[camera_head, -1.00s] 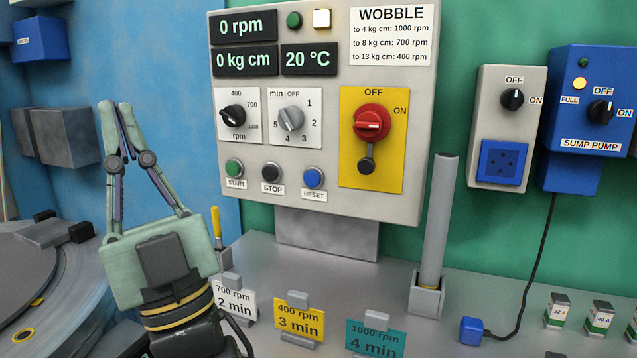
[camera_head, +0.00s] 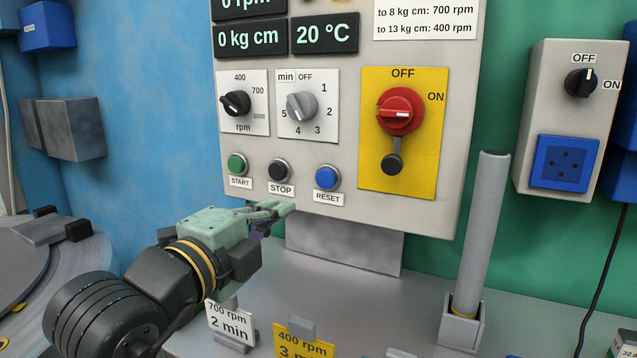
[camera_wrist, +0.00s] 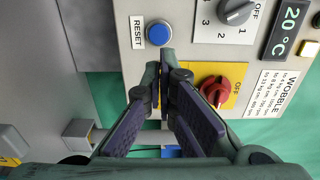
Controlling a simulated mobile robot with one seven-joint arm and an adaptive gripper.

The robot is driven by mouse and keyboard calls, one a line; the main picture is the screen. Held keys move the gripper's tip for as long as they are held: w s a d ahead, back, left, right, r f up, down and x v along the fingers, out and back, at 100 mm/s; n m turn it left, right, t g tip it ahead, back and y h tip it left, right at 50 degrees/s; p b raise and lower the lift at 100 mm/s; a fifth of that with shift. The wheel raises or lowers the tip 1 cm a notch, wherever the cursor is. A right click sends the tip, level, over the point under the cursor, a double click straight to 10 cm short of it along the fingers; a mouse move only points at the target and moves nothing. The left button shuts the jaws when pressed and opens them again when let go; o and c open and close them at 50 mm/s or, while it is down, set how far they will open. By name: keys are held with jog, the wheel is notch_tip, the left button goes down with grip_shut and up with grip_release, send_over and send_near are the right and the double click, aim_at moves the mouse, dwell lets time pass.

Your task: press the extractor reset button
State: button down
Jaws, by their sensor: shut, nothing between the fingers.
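The blue reset button (camera_head: 327,179) sits at the lower right of the button row on the grey control panel (camera_head: 430,211), above its RESET label. It also shows in the wrist view (camera_wrist: 159,34), just beyond my fingertips. My gripper (camera_head: 287,207) is shut and empty, below the panel's button row and a little left of the reset button. In the wrist view my fingertips (camera_wrist: 167,68) meet below the blue button in the picture, and a gap shows between them and it.
The green start button (camera_head: 237,164) and dark stop button (camera_head: 280,170) are left of reset. A red rotary switch (camera_head: 400,110) on a yellow plate is to the right. A grey upright tube (camera_head: 483,235) and rpm cards (camera_head: 230,327) stand on the bench below.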

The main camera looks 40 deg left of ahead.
aim_at(324, 178)
jog(key=p+x, duration=0.4)
jog(key=x, duration=0.9)
jog(key=shift+s+r, duration=0.1)
jog(key=shift+w+a+p, duration=0.2)
jog(key=shift+w+p, duration=0.15)
jog(key=shift+w, duration=0.2)
jog(key=shift+w, duration=0.1)
